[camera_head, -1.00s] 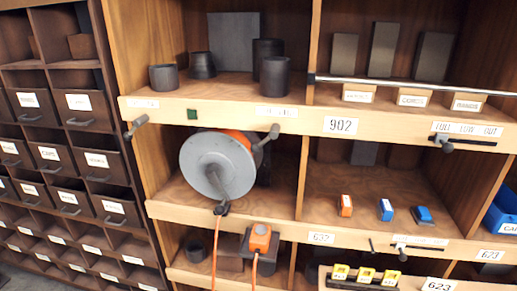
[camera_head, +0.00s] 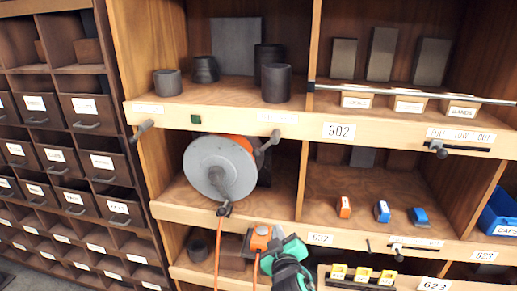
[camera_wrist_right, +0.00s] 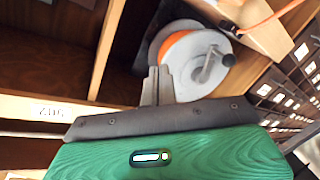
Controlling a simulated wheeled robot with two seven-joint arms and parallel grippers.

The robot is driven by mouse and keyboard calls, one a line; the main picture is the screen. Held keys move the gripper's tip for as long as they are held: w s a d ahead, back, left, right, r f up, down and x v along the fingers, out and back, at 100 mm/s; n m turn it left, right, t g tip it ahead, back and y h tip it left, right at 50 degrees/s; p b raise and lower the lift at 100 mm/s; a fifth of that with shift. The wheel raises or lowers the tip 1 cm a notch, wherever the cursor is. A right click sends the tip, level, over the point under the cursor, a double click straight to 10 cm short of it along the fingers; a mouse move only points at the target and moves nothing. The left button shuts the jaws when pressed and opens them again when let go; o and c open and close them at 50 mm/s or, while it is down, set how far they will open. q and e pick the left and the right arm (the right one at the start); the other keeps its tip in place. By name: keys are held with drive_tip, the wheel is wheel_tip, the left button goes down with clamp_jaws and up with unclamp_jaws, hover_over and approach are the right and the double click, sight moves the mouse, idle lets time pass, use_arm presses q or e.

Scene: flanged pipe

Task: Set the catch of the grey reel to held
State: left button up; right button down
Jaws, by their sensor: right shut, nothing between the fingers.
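The grey reel (camera_head: 212,165) stands in the middle shelf bay, with a crank on its round face and an orange drum behind. A dark lever with a rounded knob (camera_head: 268,142) sticks out at its upper right; I cannot tell for sure whether this is the catch or how it is set. My right gripper (camera_head: 284,252) is below and right of the reel, apart from it; its fingers are hidden there. In the right wrist view its fingers (camera_wrist_right: 157,86) are shut and empty, with the reel (camera_wrist_right: 196,62) beyond them. My left gripper is not in view.
An orange cable (camera_head: 219,245) hangs from the reel past a dark guide (camera_head: 224,209) on the shelf edge. An orange-topped block (camera_head: 260,237) is close beside my right gripper. Shelf dividers and the upper shelf's front edge (camera_head: 230,117) frame the bay.

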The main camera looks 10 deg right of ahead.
drive_tip(key=w+a+r+n+t+y, duration=0.1)
drive_tip(key=a+r+n+t, duration=0.1)
drive_tip(key=r, duration=0.7)
drive_tip(key=a+r+n+t+y, duration=0.1)
drive_tip(key=a+r+t, duration=0.2)
drive_tip(key=r, duration=0.6)
drive_tip(key=shift+w+a+r+n+y+p, duration=0.3)
drive_tip(key=shift+w+a+r+n+p, duration=0.1)
drive_tip(key=shift+a, duration=0.25)
